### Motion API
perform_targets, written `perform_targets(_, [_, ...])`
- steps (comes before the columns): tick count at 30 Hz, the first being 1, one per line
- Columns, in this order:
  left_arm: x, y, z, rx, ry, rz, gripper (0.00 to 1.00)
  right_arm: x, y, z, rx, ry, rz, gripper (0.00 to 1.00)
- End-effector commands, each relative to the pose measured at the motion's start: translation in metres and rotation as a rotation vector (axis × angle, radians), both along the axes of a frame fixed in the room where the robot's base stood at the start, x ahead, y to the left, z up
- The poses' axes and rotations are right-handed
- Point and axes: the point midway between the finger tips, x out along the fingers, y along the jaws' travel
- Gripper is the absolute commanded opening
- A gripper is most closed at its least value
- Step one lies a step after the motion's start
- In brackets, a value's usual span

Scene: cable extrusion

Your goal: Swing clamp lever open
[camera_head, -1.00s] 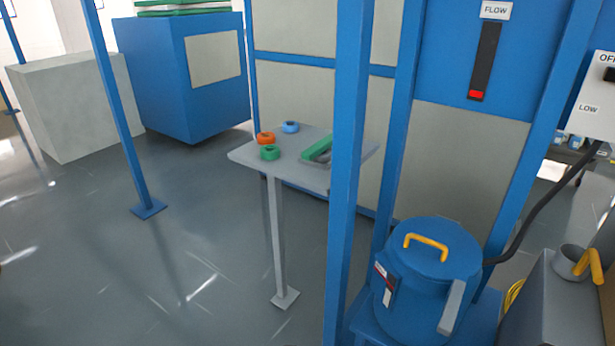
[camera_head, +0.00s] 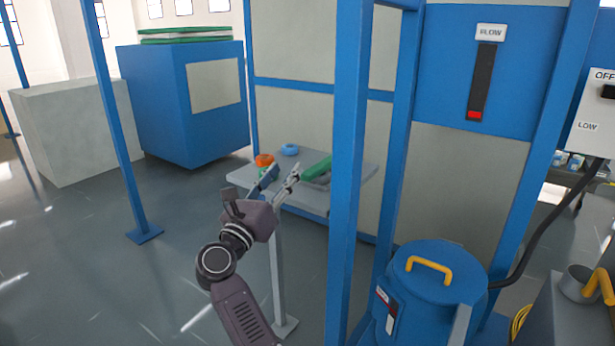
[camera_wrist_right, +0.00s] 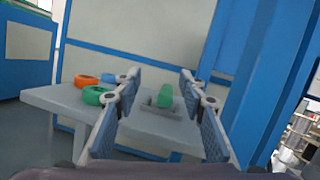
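A blue lidded drum (camera_head: 420,300) with a yellow handle (camera_head: 430,264) on top stands at the lower right in the head view. A grey lever-like bar (camera_head: 461,325) is at its side, cut off by the picture's lower edge; I cannot tell for certain that it is the clamp lever. My right gripper (camera_head: 284,177) is open and empty in front of the small grey table, well left of the drum. Its two spread fingers also show in the right wrist view (camera_wrist_right: 160,82), with nothing between them nearby. My left gripper is not in view.
The small table (camera_head: 345,190) holds an orange ring (camera_head: 264,159), a blue ring (camera_head: 290,149), a green ring (camera_wrist_right: 95,95) and a grey piece with a green part (camera_head: 318,167). A blue post (camera_head: 345,230) stands between my right gripper and the drum.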

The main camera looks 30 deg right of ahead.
Motion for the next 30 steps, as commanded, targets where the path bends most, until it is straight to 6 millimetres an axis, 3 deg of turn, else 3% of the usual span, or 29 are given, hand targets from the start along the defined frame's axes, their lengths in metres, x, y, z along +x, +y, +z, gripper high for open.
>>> perform_targets(3, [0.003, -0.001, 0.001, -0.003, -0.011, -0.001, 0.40, -0.002, -0.008, -0.016, 0.194, -0.043, -0.072, 0.38])
perform_targets(9, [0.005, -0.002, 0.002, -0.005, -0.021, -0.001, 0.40, -0.006, -0.011, -0.034, 0.339, -0.064, -0.136, 0.38])
perform_targets(14, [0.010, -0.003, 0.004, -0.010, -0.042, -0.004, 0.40, -0.001, -0.025, -0.036, 0.346, -0.066, -0.143, 0.38])
perform_targets(24, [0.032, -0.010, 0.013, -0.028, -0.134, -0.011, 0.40, 0.018, -0.073, -0.035, 0.343, -0.066, -0.142, 0.38])
perform_targets(30, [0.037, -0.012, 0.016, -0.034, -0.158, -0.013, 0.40, 0.023, -0.083, -0.035, 0.344, -0.065, -0.140, 0.38])
